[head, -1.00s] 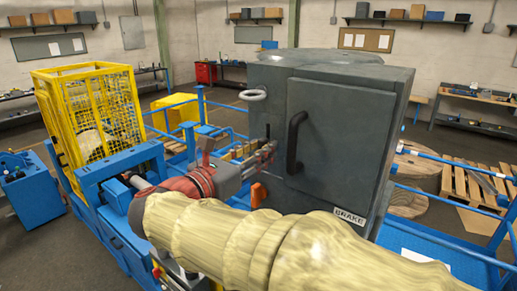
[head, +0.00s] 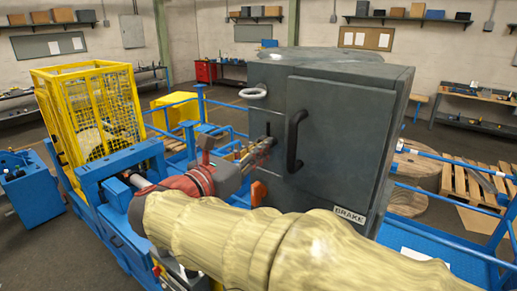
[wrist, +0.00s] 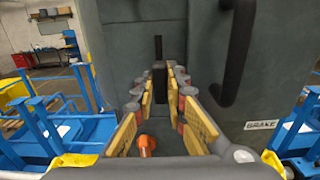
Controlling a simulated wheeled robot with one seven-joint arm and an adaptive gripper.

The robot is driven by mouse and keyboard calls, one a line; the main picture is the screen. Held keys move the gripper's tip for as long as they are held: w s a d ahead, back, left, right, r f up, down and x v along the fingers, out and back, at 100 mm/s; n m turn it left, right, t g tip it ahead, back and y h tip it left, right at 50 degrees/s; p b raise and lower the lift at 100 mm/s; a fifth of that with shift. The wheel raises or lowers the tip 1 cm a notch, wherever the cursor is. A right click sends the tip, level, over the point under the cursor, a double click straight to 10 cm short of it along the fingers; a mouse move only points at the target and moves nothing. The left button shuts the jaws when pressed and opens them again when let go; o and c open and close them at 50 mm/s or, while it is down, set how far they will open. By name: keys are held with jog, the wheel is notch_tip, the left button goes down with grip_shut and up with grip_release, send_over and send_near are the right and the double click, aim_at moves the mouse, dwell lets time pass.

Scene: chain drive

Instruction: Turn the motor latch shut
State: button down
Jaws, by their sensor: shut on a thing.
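A grey cabinet (head: 345,120) marked BRAKE stands in front of me. It also fills much of the wrist view (wrist: 205,30). On its front a narrow black upright latch (wrist: 158,48) shows in the wrist view, with a dark block at its lower end between my fingertips. My gripper (head: 268,145) reaches the cabinet front left of the big black handle. In the wrist view my gripper (wrist: 160,76) has its yellow-padded fingers on both sides of the dark block, shut on it.
The black door handle (head: 295,140) is close to the right of my fingers. A grey ring handle (head: 254,93) is above them. An orange knob (head: 259,193) sticks out below. Blue rails (head: 465,262) and a yellow cage (head: 90,110) stand around.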

jog(key=shift+b, duration=0.35)
jog(key=m+b, duration=1.2)
jog(key=b, duration=0.1)
jog(key=m+b, duration=0.5)
jog(key=b, duration=0.1)
jog(key=shift+s+d+f+m+b, duration=0.2)
jog(key=shift+f+m+b, duration=0.1)
jog(key=shift+f+m, duration=0.1)
jog(key=shift+r, duration=0.1)
jog(key=c, duration=1.8)
grip_release()
